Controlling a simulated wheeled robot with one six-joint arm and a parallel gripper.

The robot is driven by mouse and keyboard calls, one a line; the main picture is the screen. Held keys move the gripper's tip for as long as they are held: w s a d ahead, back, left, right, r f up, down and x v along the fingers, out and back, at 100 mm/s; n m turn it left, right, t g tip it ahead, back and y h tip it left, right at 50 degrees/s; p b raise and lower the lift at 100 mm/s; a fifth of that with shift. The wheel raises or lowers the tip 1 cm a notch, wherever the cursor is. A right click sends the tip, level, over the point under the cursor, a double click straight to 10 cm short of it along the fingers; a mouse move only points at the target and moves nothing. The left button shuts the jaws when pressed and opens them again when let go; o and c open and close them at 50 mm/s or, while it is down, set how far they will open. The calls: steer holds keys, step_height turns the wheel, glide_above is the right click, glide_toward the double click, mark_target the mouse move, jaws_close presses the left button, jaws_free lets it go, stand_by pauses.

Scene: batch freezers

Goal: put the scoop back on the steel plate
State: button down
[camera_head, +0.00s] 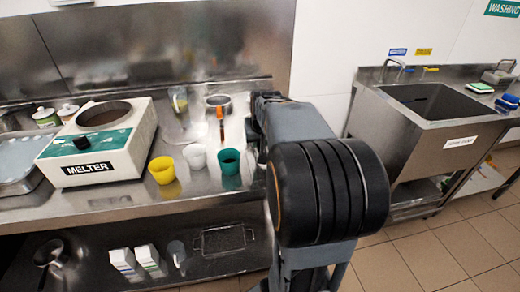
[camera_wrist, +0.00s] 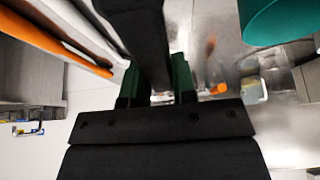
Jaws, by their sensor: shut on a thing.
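My gripper (camera_wrist: 157,82) shows in the wrist view with green pads on both sides of a dark, thick bar (camera_wrist: 145,30). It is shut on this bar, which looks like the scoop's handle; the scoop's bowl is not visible. In the head view the wrist end of my arm is over the right end of the counter, and the fingers and scoop are hidden. A bright metal surface (camera_head: 202,134) behind the cups may be the steel plate; its edges are unclear.
A yellow cup (camera_head: 164,172), a white cup (camera_head: 195,158) and a teal cup (camera_head: 230,168) stand along the front. A metal pot (camera_head: 218,101) and an orange-handled tool (camera_head: 220,114) are behind. The melter (camera_head: 100,143) is left; a sink (camera_head: 436,101) is right.

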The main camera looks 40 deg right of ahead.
steer(key=shift+w+d+f, duration=0.15)
steer(key=shift+w+f, duration=0.05)
steer(key=shift+f, duration=0.2)
steer(key=shift+s+x, duration=0.2)
steer(key=shift+x, duration=0.95)
steer(key=shift+f, duration=0.7)
steer(key=shift+b, duration=0.35)
steer(key=shift+f, duration=0.2)
steer(key=c, duration=0.9)
jaws_free()
steer(key=shift+r, duration=0.1)
